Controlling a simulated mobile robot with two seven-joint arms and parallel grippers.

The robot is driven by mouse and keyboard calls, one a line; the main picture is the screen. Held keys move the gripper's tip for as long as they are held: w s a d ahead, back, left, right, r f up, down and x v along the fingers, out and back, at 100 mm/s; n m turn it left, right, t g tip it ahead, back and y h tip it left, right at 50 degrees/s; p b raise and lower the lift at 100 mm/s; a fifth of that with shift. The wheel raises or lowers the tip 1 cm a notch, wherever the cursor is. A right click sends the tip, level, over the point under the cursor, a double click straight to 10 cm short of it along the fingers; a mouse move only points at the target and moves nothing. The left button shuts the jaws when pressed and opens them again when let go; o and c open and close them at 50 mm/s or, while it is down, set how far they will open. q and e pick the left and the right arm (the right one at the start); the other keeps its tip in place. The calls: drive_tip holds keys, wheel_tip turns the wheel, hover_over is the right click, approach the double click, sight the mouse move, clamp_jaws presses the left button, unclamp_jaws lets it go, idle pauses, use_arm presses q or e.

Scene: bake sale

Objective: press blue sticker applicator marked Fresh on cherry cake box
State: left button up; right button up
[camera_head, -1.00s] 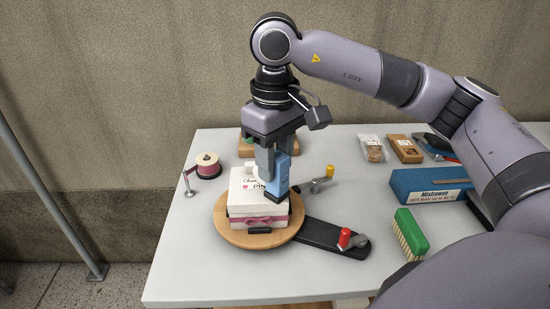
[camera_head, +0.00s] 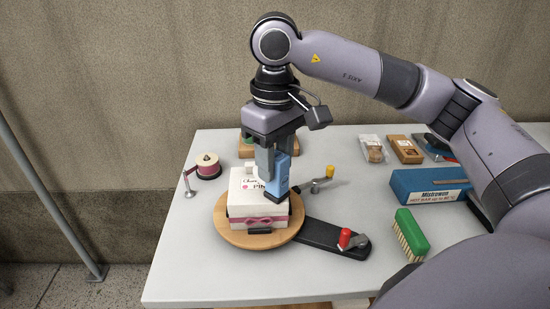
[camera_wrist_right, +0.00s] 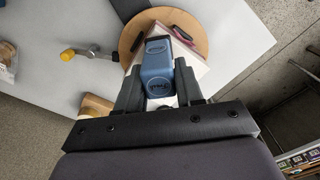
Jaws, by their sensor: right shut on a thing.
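My right gripper (camera_head: 272,162) is shut on the blue applicator (camera_head: 281,176), held upright with its lower end down at the top of the white cake box (camera_head: 242,205). I cannot tell whether it presses on the lid. The box has a pink ribbon and a printed label on top, partly hidden by the applicator and gripper. The box sits on a round wooden turntable (camera_head: 228,234). In the right wrist view the applicator (camera_wrist_right: 157,65) is between the fingers, with the turntable (camera_wrist_right: 130,38) behind it. My left gripper is not in view.
A black arm with a red-handled clamp (camera_head: 345,238) extends from the turntable. A yellow-handled clamp (camera_head: 329,172) stands behind it. A ribbon spool (camera_head: 208,167) is at left. A green brush (camera_head: 411,232), a blue box (camera_head: 425,185) and small packs (camera_head: 404,149) are at right. The front left tabletop is clear.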

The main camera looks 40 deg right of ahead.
drive_tip(key=shift+f, duration=0.25)
drive_tip(key=shift+r+p, duration=2.5)
drive_tip(key=shift+r, duration=1.2)
